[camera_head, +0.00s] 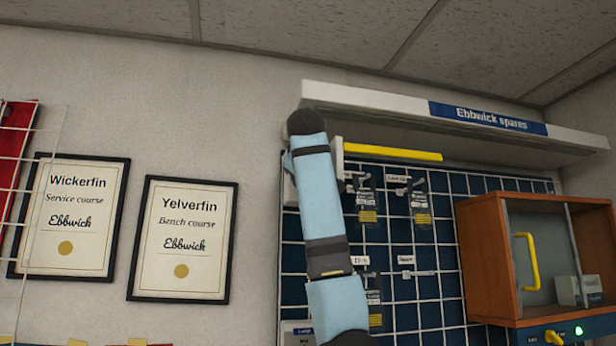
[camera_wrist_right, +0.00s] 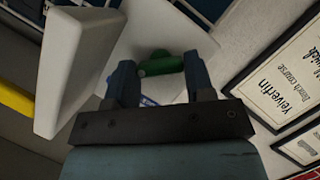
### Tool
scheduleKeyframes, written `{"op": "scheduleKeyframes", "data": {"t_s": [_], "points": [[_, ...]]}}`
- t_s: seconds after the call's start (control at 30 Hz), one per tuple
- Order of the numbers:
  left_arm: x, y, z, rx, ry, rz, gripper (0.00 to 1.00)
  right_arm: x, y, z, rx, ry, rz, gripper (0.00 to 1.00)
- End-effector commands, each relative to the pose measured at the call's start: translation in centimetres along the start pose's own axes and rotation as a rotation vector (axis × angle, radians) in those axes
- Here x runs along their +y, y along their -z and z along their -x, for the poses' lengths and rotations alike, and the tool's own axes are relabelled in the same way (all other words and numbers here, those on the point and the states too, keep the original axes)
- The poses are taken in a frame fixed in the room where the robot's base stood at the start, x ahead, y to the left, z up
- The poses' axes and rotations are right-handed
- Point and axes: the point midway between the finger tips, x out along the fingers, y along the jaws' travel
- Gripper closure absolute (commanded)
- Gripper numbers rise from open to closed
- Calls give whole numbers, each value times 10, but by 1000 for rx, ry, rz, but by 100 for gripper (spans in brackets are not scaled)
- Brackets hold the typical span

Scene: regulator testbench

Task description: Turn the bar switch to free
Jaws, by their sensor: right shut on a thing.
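In the right wrist view, a green bar-shaped piece (camera_wrist_right: 162,64) with rounded ends sits in front of a pale panel. It appears to be the bar switch's handle; any marking for free is not readable. My right gripper (camera_wrist_right: 158,71) has its two dark fingers on either side of the green piece and is shut on it. In the head view, my light-blue arm rises through the middle, and its gripper and the green piece are not visible there. My left gripper is in neither view.
A white shelf (camera_head: 375,105) overhangs a blue grid board (camera_head: 440,235) with hanging packets. A wooden cabinet (camera_head: 487,262) with a yellow handle stands right, above a small yellow knob (camera_head: 553,337) and green light. Framed certificates (camera_head: 185,240) hang left. A white block (camera_wrist_right: 75,65) is close beside my gripper.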

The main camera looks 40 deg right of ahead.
Motion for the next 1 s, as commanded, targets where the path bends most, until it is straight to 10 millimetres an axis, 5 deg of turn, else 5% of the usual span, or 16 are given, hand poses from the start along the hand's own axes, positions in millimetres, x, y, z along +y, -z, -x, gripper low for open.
{"op": "scheduleKeyframes", "data": {"t_s": [0.07,0.1,0.2,0.57,1.0], "points": [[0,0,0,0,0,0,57,-2,-1,-1,-3,3,0,75],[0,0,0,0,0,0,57,-2,-1,-1,-3,3,0,44],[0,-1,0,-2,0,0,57,-1,-1,-1,-2,2,0,26],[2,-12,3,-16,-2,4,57,-1,-1,6,1,0,0,26],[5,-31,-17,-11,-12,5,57,-2,-2,97,2,1,0,26]]}}
